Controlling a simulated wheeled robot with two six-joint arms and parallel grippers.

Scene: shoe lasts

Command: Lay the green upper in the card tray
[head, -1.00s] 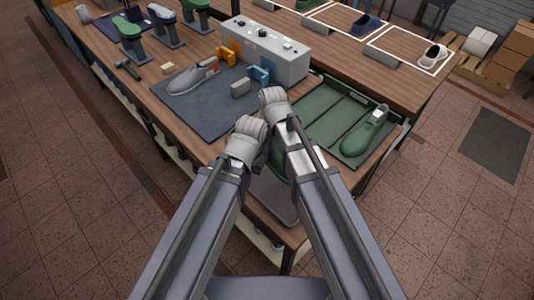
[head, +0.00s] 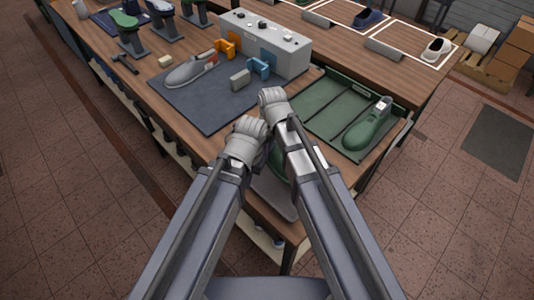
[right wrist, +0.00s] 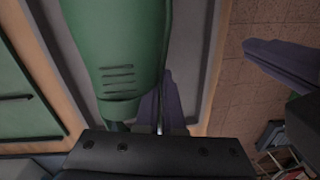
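The green upper (right wrist: 118,50), with several slits across it, is over a shallow grey tray (right wrist: 200,60) in the right wrist view. In the head view the grey tray (head: 270,194) is at the bench's near corner, mostly hidden by my arms. A bit of the green upper (head: 279,166) shows between them. My right gripper (right wrist: 162,80) has its fingers close together at the upper's edge, one partly hidden behind it, and looks shut on it. Whether the upper touches the tray floor is unclear. My left gripper (right wrist: 250,45) is apart from the upper; its opening is unclear.
A green divided tray (head: 325,103) with a green shoe-shaped piece (head: 366,128) is to the right. A dark mat (head: 205,110) bears a grey shoe (head: 190,70) and small blocks. A grey control box (head: 265,45) stands behind. The bench edge is close to the grey tray.

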